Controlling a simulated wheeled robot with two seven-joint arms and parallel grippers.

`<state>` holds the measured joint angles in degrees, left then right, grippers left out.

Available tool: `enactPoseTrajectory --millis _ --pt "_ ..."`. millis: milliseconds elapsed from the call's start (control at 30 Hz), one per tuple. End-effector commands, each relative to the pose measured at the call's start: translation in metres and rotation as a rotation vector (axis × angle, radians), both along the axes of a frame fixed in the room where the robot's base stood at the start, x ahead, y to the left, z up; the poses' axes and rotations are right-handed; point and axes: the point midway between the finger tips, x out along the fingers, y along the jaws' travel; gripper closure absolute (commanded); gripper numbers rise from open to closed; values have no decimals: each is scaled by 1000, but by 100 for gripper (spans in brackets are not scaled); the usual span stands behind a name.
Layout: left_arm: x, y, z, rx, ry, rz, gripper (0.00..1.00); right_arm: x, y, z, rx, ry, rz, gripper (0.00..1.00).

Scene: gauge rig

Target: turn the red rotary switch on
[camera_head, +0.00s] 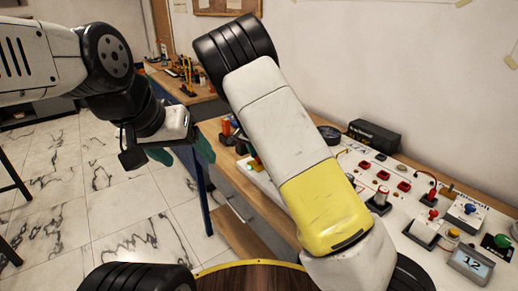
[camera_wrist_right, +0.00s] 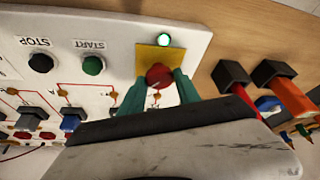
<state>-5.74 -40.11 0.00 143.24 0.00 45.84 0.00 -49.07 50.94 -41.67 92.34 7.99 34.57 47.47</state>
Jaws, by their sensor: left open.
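The red rotary switch (camera_wrist_right: 158,75) is a round red knob on a yellow plate (camera_wrist_right: 150,55), seen in the right wrist view. The teal fingers of my right gripper (camera_wrist_right: 160,85) stand on either side of the knob. I cannot tell whether they press on it. My left gripper (camera_head: 182,155) is open and empty, pointing down over the floor left of the bench.
The white panel (camera_head: 408,205) carries several buttons and plugs. A black STOP button (camera_wrist_right: 41,63) and a green START button (camera_wrist_right: 93,66) sit left of the knob. Black-and-red and orange tool handles (camera_wrist_right: 290,95) stand to its right. A black box (camera_head: 374,136) is near the wall.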

Motion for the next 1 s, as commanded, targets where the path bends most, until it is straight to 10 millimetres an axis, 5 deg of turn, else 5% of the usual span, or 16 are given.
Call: enactPoseTrajectory --millis 100,467,1000 --pt "0 0 0 0 0 0 26 0 0 -1 0 1 1 42" --pt "0 0 0 0 0 0 26 -2 2 5 0 -1 2 42" --pt "0 0 0 0 0 0 26 -25 16 71 0 0 1 42"
